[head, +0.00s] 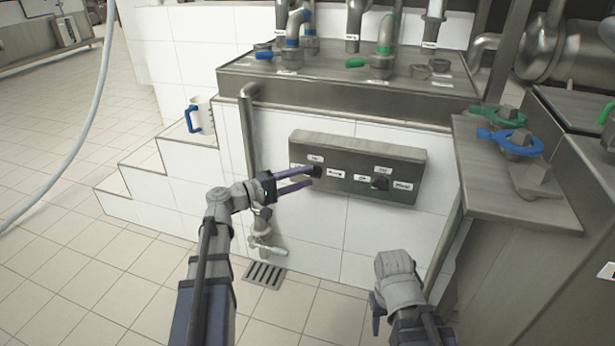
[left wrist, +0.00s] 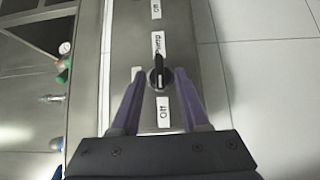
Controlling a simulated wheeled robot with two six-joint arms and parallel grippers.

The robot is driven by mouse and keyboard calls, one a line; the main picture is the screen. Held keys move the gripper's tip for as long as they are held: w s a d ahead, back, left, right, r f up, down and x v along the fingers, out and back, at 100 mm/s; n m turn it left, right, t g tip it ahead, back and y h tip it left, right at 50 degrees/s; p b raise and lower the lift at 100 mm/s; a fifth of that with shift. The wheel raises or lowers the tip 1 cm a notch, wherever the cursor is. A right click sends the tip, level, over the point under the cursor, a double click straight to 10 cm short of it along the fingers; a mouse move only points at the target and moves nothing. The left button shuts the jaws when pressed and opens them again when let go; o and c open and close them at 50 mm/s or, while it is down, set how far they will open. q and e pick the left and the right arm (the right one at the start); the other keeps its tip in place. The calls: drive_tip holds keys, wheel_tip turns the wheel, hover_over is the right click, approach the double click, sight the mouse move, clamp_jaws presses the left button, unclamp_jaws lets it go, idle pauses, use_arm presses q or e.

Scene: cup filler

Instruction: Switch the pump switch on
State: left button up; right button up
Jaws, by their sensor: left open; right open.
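The pump switch (left wrist: 160,75) is a black rotary knob on the grey control panel (head: 345,150). In the left wrist view it sits between my left gripper's (left wrist: 160,85) two purple fingers, with a gap on each side. Its bar lies along the line between a label "Off" (left wrist: 163,111) and a label "Pump" (left wrist: 158,43). A third label beside it is partly hidden by a finger. In the head view the left gripper (head: 316,178) is open at the knob (head: 317,171). My right gripper (head: 402,318) is low in front, seen from behind, open and away from the panel.
A second black knob (head: 380,183) with labels is further right on the panel. A vertical pipe with a tap (head: 262,243) stands left of the panel above a floor drain (head: 265,274). A jug with a blue handle (head: 201,115) stands on the steps. A steel counter (head: 515,190) is at right.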

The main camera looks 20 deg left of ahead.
use_arm(q)
drive_tip(key=shift+x, duration=0.8)
drive_tip(key=shift+c, duration=0.2)
clamp_jaws()
